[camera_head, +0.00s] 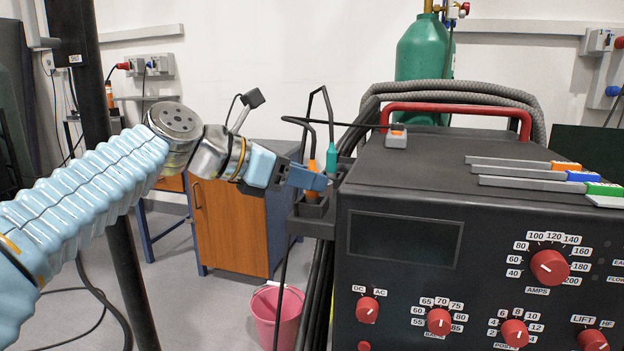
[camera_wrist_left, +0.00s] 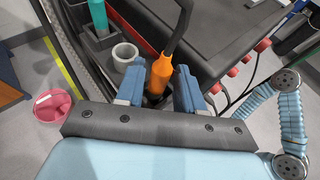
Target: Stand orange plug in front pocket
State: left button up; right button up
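The orange plug (camera_head: 312,194) stands roughly upright with its lower end in the front pocket of the dark rack (camera_head: 297,224) on the side of the black machine. It also shows in the left wrist view (camera_wrist_left: 161,73), its cord rising from the top. My left gripper (camera_head: 306,178) is at the plug, with one blue finger on each side; narrow gaps show between fingers and plug in the left wrist view. The gripper's fingers partly hide the plug in the head view. My right gripper is out of view.
A teal plug (camera_head: 331,158) stands in the rack's rear pocket. A grey ring-shaped socket (camera_wrist_left: 125,54) lies between the two plugs. The black machine (camera_head: 480,240) is close on the right. A pink bucket (camera_head: 277,315) stands on the floor below.

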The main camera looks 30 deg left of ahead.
pick_arm(q)
jog(key=v, duration=1)
jog(key=shift+s+p, duration=0.2)
jog(key=shift+p, duration=0.1)
